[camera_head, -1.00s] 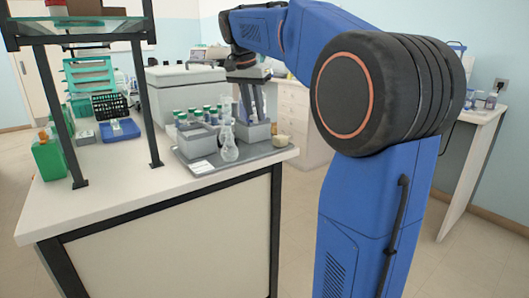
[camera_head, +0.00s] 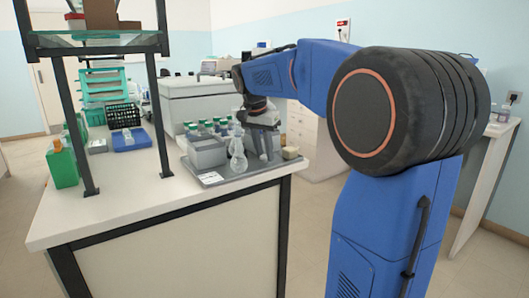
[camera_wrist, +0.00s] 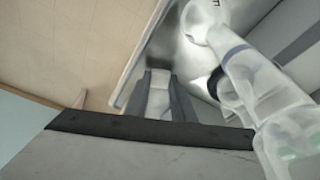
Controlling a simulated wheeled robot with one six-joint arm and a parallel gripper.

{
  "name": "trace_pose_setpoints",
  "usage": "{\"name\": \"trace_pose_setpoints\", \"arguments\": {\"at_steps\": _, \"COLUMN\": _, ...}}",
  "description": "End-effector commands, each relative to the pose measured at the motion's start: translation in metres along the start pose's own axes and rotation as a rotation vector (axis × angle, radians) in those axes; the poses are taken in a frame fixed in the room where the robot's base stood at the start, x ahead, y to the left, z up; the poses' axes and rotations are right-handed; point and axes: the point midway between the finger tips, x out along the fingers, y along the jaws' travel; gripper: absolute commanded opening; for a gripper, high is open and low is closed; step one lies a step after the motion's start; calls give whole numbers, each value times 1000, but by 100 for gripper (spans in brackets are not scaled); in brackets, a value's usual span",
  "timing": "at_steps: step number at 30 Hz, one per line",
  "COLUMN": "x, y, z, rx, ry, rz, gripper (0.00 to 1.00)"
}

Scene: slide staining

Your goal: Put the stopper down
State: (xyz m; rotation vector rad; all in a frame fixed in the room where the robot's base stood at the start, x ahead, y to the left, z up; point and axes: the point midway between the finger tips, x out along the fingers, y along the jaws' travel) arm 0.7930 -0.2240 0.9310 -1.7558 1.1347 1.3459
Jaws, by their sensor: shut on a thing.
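My gripper (camera_wrist: 158,100) is in the wrist view, its two grey fingers closed on a pale, translucent piece, the stopper (camera_wrist: 158,92). The stopper is mostly hidden between the fingers. In the head view my gripper (camera_head: 265,152) points down low over the right part of the grey tray (camera_head: 225,181). The stopper is too small to make out there. A clear glass flask (camera_head: 238,156) stands on the tray just left of my gripper. The flask (camera_wrist: 262,90) fills the right side of the wrist view, close to the fingers.
A grey bin (camera_head: 207,155) and several green-capped bottles stand on the tray left of the flask. A small beige container (camera_head: 290,153) stands at its right edge. A shelf post (camera_head: 158,110) and a green bottle (camera_head: 62,165) are further left. The front counter (camera_head: 160,208) is clear.

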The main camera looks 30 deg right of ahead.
Motion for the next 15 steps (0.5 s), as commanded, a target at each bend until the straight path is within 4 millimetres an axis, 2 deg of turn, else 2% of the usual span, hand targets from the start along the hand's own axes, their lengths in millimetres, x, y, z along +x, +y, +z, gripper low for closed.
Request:
{"name": "trace_pose_setpoints", "arguments": {"at_steps": 6, "x": 2, "y": 0, "z": 1, "rx": 0, "ry": 0, "rz": 0, "gripper": 2}}
{"name": "trace_pose_setpoints", "arguments": {"at_steps": 7, "x": 2, "y": 0, "z": 1, "rx": 0, "ry": 0, "rz": 0, "gripper": 24}}
{"name": "trace_pose_setpoints", "arguments": {"at_steps": 9, "x": 2, "y": 0, "z": 0, "rx": 0, "ry": 0, "rz": 0, "gripper": 41}}
{"name": "trace_pose_setpoints", "arguments": {"at_steps": 15, "x": 2, "y": 0, "z": 0, "rx": 0, "ry": 0, "rz": 0, "gripper": 41}}
